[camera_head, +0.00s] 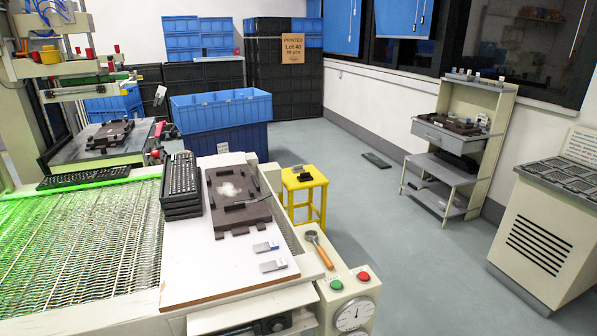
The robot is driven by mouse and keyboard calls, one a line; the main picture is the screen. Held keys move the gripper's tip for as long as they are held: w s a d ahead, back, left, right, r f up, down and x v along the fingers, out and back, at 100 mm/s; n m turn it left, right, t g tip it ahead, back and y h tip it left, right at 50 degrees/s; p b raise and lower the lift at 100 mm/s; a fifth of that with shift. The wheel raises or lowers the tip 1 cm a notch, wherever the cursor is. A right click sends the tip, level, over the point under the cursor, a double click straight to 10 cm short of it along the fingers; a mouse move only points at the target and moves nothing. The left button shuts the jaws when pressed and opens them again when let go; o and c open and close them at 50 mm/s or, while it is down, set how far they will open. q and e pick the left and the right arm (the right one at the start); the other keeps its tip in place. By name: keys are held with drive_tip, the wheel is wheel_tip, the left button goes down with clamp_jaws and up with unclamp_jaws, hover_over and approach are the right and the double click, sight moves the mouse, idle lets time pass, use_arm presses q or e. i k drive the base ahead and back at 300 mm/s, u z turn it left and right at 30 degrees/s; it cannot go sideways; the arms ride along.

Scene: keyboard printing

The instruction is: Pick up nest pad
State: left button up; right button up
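No piece can be told for certain as the nest pad. A dark brown nest fixture (240,214) lies on the white board, with a pale whitish patch on its middle. Small black pieces (303,175) lie on the yellow stool (316,188) just behind the board; they are too small to identify. Another dark nest fixture (110,134) sits on the printing machine's plate at the left, and one more (450,123) is on the cream bench at the right. Neither of my grippers is in view.
Black keyboards (181,180) are stacked left of the brown fixture. A blue crate (222,108) stands behind. The grey floor to the right is mostly clear.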

sight(297, 169)
drive_tip(key=z, duration=0.95)
drive_tip(key=k, duration=1.25)
drive_tip(key=z, duration=0.9)
drive_tip(key=i, duration=1.05)
drive_tip(key=u, duration=0.6)
drive_tip(key=i, duration=3.15)
drive_tip(key=u, duration=1.05)
drive_tip(key=i, duration=2.35)
drive_tip(key=u, duration=1.75)
drive_tip(key=i, duration=1.15)
drive_tip(key=u, duration=0.55)
